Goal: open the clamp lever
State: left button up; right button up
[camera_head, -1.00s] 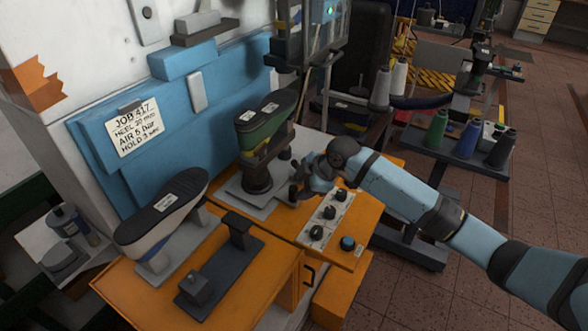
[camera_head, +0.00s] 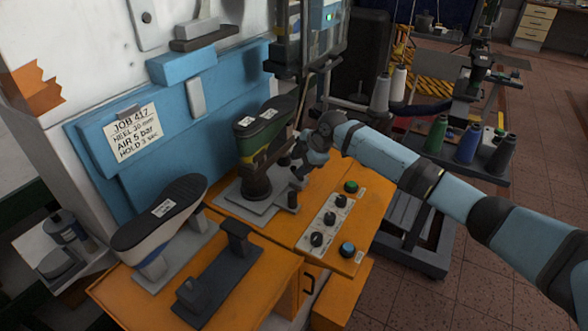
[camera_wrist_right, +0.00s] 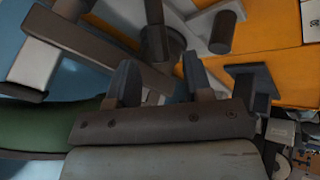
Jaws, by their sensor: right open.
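A green shoe last (camera_head: 262,132) stands sole up on a dark round post (camera_head: 256,182) above a grey base plate. A short dark upright handle (camera_head: 293,198) stands at the plate's right side; it looks like the clamp lever, though its joint is too small to make out. My right gripper (camera_head: 302,168) is just above and behind this handle, beside the last. In the right wrist view its two fingers (camera_wrist_right: 158,70) are apart, with dark clamp parts beyond them. A dark cylinder (camera_wrist_right: 222,33) lies beyond the right finger. I cannot tell whether either finger touches anything. My left gripper is out of view.
A second last (camera_head: 160,212) and a dark stand (camera_head: 220,272) are at the front left on the orange bench (camera_head: 268,262). A control panel (camera_head: 330,222) with several knobs lies right of the clamp. A blue backboard (camera_head: 95,165) with a job card rises behind.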

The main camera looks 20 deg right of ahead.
aim_at(294, 169)
jog(key=shift+x, duration=1.9)
grip_shut()
